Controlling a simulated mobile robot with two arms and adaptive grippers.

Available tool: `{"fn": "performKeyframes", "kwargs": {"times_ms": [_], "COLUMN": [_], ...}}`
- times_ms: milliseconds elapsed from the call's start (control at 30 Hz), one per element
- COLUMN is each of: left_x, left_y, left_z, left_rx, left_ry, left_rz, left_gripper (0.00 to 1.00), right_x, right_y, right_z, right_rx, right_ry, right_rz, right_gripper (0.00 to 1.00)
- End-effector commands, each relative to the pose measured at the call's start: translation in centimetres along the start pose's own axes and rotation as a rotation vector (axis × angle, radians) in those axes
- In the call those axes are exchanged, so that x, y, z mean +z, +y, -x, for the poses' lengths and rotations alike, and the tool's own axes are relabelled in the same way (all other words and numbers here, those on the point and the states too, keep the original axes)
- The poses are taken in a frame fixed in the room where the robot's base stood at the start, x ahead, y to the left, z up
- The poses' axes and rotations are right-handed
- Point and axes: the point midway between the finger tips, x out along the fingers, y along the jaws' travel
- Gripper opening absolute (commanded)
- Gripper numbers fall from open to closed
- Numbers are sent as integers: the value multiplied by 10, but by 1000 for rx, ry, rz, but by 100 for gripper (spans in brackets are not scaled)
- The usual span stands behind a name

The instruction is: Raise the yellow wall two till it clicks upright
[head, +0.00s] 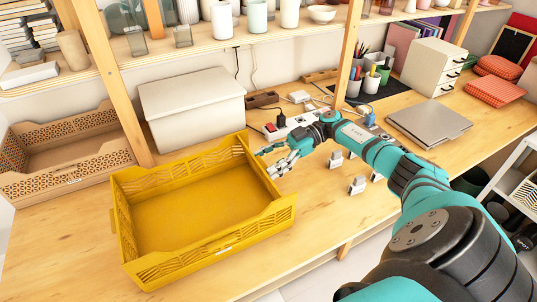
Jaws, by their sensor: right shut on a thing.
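A yellow folding crate (185,212) stands on the wooden table, and its walls look raised around the floor. My right gripper (277,160) is at the crate's right wall (265,178), shut on its upper edge. That wall looks close to upright, but I cannot tell whether it is locked. The far wall (185,165), left wall (124,232) and near wall (215,252) also show. No label tells me which one is wall two. My left gripper is not in view.
A beige perforated crate (75,165) and a lidded grey box (192,104) stand behind. A shelf post (350,50) rises behind my right arm. Small white and grey objects (358,185) lie right of the gripper. A grey laptop (428,120) lies farther right.

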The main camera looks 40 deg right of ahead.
Motion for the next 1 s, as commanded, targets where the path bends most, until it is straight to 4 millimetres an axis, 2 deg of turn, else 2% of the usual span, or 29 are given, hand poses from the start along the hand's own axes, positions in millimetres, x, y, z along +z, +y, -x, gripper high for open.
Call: {"fn": "performKeyframes", "kwargs": {"times_ms": [33, 333, 367, 533, 567, 867, 1000], "left_x": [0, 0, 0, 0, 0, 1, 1], "left_y": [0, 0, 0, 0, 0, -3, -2], "left_z": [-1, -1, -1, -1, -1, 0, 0], "left_rx": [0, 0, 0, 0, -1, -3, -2], "left_ry": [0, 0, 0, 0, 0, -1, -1], "left_rz": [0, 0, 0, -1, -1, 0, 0], "left_gripper": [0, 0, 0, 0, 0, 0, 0], "right_x": [7, 8, 8, 6, 6, 3, 2], "right_y": [-3, -3, -3, -2, -2, -1, 0], "right_z": [-1, -1, -1, -1, -1, 1, 15], "right_rx": [-4, -5, -5, -4, -4, -2, 1], "right_ry": [-12, -12, -12, -9, -9, -5, -6], "right_rz": [-12, -15, -15, -11, -10, -5, -5], "right_gripper": [6, 6, 65, 88, 90, 90, 90]}}
